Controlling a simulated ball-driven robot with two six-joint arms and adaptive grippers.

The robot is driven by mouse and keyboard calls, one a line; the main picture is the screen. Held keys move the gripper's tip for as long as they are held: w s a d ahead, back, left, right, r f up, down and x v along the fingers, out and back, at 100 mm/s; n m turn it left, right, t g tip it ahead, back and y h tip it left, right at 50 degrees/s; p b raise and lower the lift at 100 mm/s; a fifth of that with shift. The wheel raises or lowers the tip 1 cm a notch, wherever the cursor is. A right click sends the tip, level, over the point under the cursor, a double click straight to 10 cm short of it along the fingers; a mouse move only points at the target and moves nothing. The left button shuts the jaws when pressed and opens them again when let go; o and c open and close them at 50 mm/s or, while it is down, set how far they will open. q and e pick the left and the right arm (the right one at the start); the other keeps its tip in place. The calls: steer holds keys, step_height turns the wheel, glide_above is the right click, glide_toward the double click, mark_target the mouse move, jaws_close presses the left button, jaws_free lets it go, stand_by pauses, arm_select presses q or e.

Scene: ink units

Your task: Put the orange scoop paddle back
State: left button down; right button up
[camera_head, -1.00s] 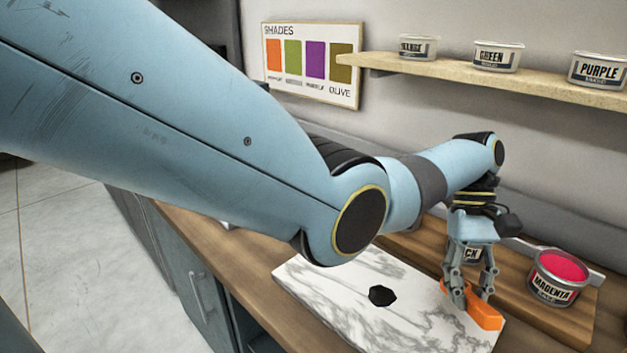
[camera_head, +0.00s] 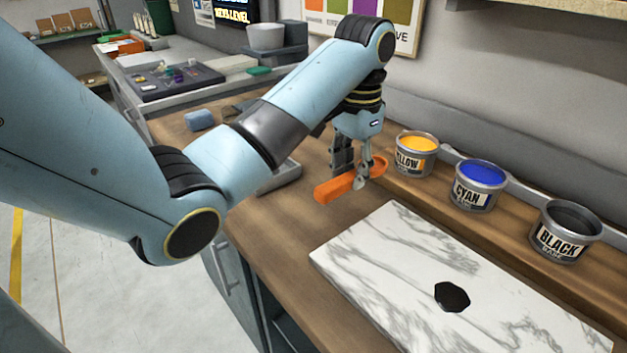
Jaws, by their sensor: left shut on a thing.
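The orange scoop paddle (camera_head: 333,189) is in the grip of my left gripper (camera_head: 357,178), which is shut on it. The paddle is over the wooden worktop, left of the marble slab (camera_head: 400,250) and in front of the yellow tub. I cannot tell how high it is above the wood. A grey tray (camera_head: 281,180) lies just left of the paddle, partly hidden behind my left arm. My right gripper is not in view.
Open tubs of yellow (camera_head: 416,154), cyan (camera_head: 478,186) and black (camera_head: 563,232) stand along the back ledge. A black blob (camera_head: 452,297) lies on the slab. A blue-grey block (camera_head: 199,120) sits at the far left of the worktop. Another bench with a dark board (camera_head: 172,82) stands beyond.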

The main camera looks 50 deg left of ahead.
mark_target(317, 206)
arm_select(q)
steer(key=a+f, duration=0.1)
steer(key=a+f+b, duration=0.1)
steer(key=shift+s+a+f, duration=0.15)
steer(key=shift+s+a, duration=0.2)
steer(key=shift+a, duration=0.05)
steer(key=a, duration=0.1)
steer(key=a+f+p, duration=0.1)
steer(key=s+a, duration=0.1)
steer(key=shift+a+f, duration=0.5)
steer(key=shift+a, duration=0.05)
step_height(317, 206, down, 4)
steer(key=shift+f, duration=0.1)
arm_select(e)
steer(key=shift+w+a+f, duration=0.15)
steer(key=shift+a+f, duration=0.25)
arm_select(q)
steer(key=c, duration=1.1)
jaws_free()
steer(key=shift+c, duration=0.2)
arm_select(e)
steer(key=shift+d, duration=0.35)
